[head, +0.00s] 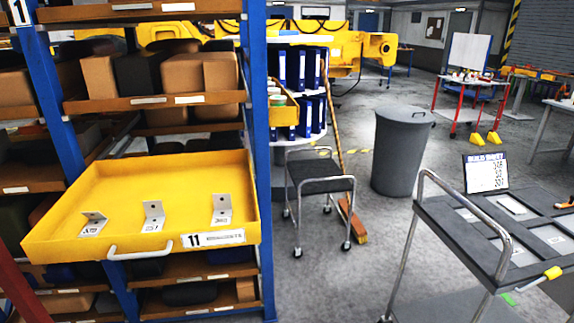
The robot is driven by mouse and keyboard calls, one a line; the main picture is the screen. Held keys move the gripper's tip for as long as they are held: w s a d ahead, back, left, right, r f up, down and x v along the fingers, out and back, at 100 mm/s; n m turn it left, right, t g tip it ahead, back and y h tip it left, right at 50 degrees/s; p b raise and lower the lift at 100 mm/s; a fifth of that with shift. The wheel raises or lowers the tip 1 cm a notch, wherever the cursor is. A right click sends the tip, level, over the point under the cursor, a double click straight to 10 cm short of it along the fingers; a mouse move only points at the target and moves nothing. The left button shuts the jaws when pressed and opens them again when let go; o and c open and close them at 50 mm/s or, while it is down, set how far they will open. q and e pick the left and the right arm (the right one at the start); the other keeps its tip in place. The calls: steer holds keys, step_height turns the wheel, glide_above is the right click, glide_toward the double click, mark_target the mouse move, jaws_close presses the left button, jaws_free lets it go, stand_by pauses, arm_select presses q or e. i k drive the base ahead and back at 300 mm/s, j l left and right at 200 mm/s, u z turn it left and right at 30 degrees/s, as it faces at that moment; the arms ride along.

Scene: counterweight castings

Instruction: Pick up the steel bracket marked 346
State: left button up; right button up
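A yellow drawer (120,190) labelled 11 is pulled out of the blue shelving rack at the left. Three small L-shaped steel brackets lie in it, apart from one another: a left bracket (93,223), a middle bracket (153,215) and a right bracket (221,209). Each has a marking on its flat leg, too small to read surely, so I cannot tell which is marked 346. The drawer's pale handle (140,250) is at its front. Neither of my grippers shows in the head view.
A grey trolley (455,235) with a tray top and a list sign (486,173) stands at the right. A grey bin (400,150), a small step cart (320,180) and a leaning broom (354,222) stand beyond.

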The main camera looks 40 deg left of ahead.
mark_target(222, 203)
steer(key=u, duration=1.95)
